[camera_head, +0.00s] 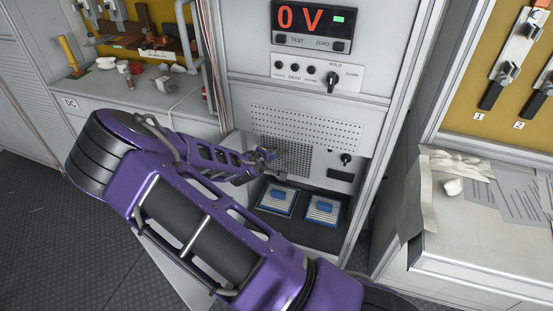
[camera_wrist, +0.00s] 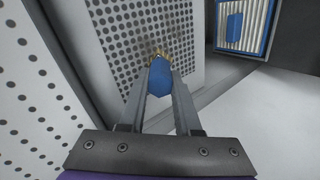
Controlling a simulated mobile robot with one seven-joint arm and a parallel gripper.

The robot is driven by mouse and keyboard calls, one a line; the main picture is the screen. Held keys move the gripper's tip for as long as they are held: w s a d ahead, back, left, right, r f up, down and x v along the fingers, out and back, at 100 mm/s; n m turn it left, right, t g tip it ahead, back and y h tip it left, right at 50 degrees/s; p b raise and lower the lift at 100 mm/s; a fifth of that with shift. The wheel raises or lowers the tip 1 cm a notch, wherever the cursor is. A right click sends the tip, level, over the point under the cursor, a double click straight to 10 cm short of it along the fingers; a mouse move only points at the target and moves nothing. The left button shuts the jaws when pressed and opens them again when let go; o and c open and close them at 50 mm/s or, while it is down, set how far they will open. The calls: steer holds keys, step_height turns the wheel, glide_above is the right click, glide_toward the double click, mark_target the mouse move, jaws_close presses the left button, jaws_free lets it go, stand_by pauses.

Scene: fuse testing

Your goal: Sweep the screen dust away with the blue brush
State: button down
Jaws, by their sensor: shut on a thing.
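My gripper (camera_wrist: 160,85) is shut on the blue brush (camera_wrist: 160,76), which has tan bristles pointing away from me toward the perforated screen (camera_wrist: 112,18). In the wrist view the bristle tips overlap the screen's lower part; I cannot tell whether they touch it. In the head view my gripper (camera_head: 277,167) is in front of the screen (camera_head: 307,162), at its left part, and a bit of the blue brush (camera_head: 271,155) shows.
Two blue-framed pleated filters (camera_head: 276,199) (camera_head: 323,209) lie on the dark shelf below the screen. A knob (camera_head: 345,159) is right of it. Above are a dial (camera_head: 331,82) and a "0 V" display (camera_head: 312,22). A cluttered bench (camera_head: 100,92) stands left, a paper-covered one (camera_head: 480,240) right.

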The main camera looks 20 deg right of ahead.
steer(key=shift+w+a+r, duration=0.95)
steer(key=shift+w+a, duration=0.5)
steer(key=shift+a, duration=0.35)
steer(key=shift+s+d+r+p, duration=1)
steer(key=shift+s+d, duration=3.5)
steer(key=shift+d, duration=1.65)
steer(key=w+a, duration=0.9)
steer(key=a, duration=0.3)
steer(key=shift+a+f+b, duration=0.2)
steer(key=shift+f+b, duration=0.05)
steer(key=shift+b, duration=0.2)
steer(key=shift+s, duration=0.1)
steer(key=shift+s+a+p, duration=0.3)
steer(key=shift+s+a, duration=0.6)
steer(key=shift+s, duration=0.3)
steer(key=shift+s+a+p, duration=0.3)
steer(key=shift+s+a, duration=0.55)
steer(key=shift+s, duration=0.35)
